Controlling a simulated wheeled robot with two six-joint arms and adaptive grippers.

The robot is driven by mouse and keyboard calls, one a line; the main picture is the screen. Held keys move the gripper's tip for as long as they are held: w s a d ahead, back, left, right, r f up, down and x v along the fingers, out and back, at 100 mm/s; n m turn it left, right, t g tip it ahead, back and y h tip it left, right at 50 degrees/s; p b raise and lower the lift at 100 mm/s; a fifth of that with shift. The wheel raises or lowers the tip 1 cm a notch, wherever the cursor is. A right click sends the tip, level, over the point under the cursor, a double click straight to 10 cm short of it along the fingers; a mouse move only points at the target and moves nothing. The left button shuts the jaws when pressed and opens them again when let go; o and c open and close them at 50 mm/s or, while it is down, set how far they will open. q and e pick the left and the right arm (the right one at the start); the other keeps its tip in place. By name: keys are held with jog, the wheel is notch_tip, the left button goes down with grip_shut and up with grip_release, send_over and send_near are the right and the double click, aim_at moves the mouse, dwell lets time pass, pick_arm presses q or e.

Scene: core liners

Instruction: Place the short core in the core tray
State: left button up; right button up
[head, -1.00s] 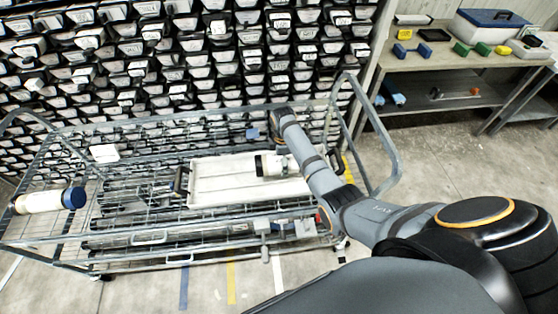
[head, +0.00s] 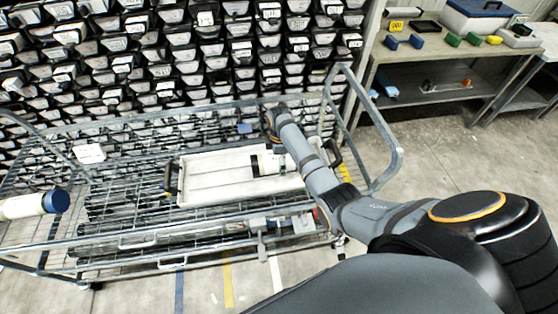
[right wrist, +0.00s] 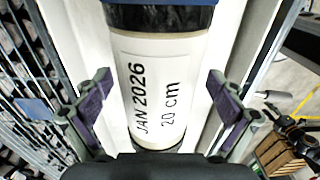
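The short core is a white cylinder with a black end band, marked "JAN 2026 20 cm" in the right wrist view (right wrist: 158,95). In the head view the short core (head: 270,163) lies in the right part of the white core tray (head: 215,180), partly hidden by my right arm. My right gripper (right wrist: 158,95) has a finger on each side of the core, with a visible gap at both sides, so it is open around the core. In the head view its fingers are hidden by the arm. My left gripper is not in view.
The tray sits on a wire cart (head: 150,240) with raised rails. A longer pale core with a blue cap (head: 55,201) lies at the cart's left. Racks of labelled black bins stand behind. A bench (head: 430,45) with small coloured items stands at the back right.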

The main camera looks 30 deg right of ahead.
jog(key=shift+r, duration=0.1)
notch_tip(320, 180, up, 12)
jog(key=shift+b, duration=0.6)
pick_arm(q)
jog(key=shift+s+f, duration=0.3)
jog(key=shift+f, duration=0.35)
